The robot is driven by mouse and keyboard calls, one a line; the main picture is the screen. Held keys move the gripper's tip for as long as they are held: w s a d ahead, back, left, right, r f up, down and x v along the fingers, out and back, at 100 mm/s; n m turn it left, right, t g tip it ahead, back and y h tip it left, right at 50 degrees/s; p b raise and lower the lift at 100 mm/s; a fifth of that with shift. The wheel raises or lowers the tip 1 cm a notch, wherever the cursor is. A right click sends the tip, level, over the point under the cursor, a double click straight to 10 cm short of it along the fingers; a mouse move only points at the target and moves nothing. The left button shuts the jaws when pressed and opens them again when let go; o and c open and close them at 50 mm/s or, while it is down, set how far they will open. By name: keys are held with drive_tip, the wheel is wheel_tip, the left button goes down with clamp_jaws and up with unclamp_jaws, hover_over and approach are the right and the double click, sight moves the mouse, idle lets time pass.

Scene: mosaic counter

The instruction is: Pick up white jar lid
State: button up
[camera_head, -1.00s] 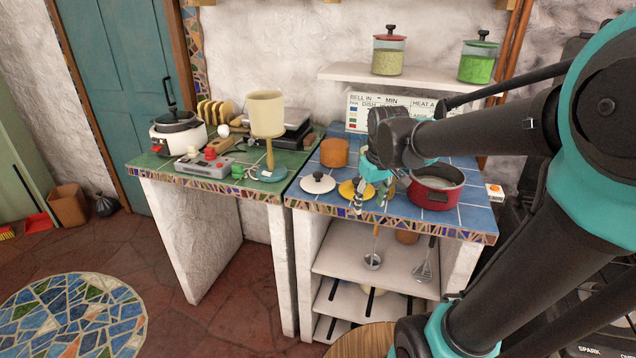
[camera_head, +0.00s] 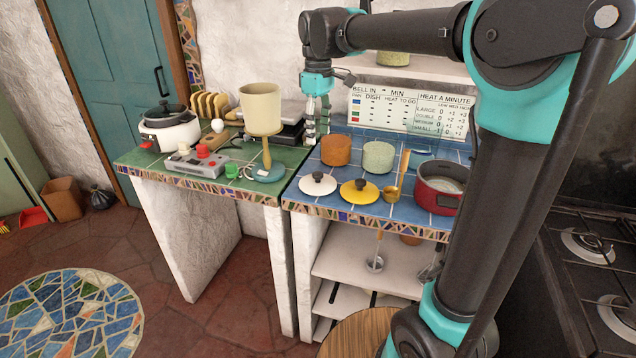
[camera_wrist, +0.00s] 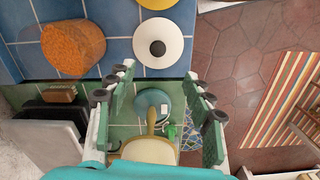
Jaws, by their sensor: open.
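The white jar lid (camera_head: 318,184) is a flat white disc with a dark round knob. It lies on the blue tiled counter near its front left corner. In the wrist view the lid (camera_wrist: 168,32) is at the upper middle, just beyond the fingertips. My gripper (camera_head: 317,130) hangs above the back of the counter near the gap between the two counters, apart from the lid. In the wrist view my gripper (camera_wrist: 158,76) has its fingers spread wide with nothing held between them.
A yellow lid (camera_head: 360,191) lies just right of the white lid. Behind stand an orange pot (camera_head: 336,150) and a pale green pot (camera_head: 378,157). A red pan (camera_head: 432,200) is at the right. A cream lamp (camera_head: 261,112) stands on the green counter (camera_head: 258,192).

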sight(318, 173)
drive_tip(key=f, duration=1.4)
drive_tip(key=shift+w+f, duration=0.2)
drive_tip(key=shift+f, duration=0.05)
drive_tip(key=shift+c, duration=0.2)
clamp_jaws()
